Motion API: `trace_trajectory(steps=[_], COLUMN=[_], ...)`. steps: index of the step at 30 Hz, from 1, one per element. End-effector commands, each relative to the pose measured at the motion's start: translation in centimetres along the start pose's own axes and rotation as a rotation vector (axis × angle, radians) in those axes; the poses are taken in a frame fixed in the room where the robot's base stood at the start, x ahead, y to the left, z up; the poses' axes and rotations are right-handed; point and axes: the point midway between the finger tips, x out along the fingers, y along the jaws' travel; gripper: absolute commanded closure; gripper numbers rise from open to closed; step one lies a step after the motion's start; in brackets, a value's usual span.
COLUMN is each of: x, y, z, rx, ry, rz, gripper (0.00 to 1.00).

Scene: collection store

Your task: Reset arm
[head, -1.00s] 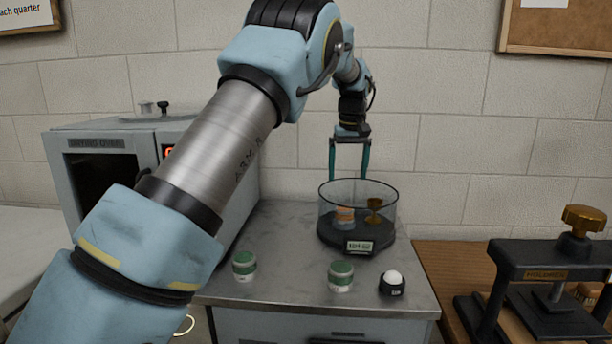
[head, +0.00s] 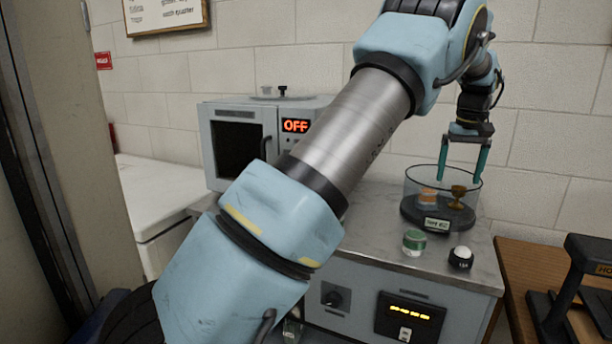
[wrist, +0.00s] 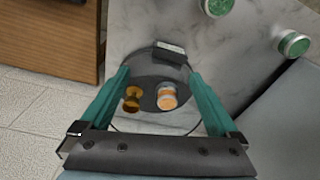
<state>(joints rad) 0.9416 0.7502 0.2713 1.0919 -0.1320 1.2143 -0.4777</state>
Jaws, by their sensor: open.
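My gripper (head: 462,179) has two teal fingers, spread apart and empty, pointing down at the open top of a glass-walled round dish with a black base (head: 438,213). Inside the dish stand an orange and white jar (head: 428,197) and a small brass cup (head: 457,197). In the wrist view my gripper (wrist: 155,85) has its fingers on either side of the brass cup (wrist: 132,99) and the orange-topped jar (wrist: 167,98), with nothing between the fingertips held. I cannot tell whether the fingertips reach below the dish rim. My arm crosses the head view from lower left to upper right.
An oven reading OFF (head: 295,126) is behind my arm. A black press (head: 580,285) stands on the wooden table at right.

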Motion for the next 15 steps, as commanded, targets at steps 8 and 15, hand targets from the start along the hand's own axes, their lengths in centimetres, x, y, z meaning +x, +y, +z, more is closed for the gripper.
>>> trace_trajectory(steps=[8, 15], x=[0.3, 0.8], y=[-2.8, -7.4], z=[-0.3, -0.3], rx=[-0.019, -0.046], ry=[-0.004, -0.007], rz=[0.003, 0.007], gripper=[0.04, 0.04])
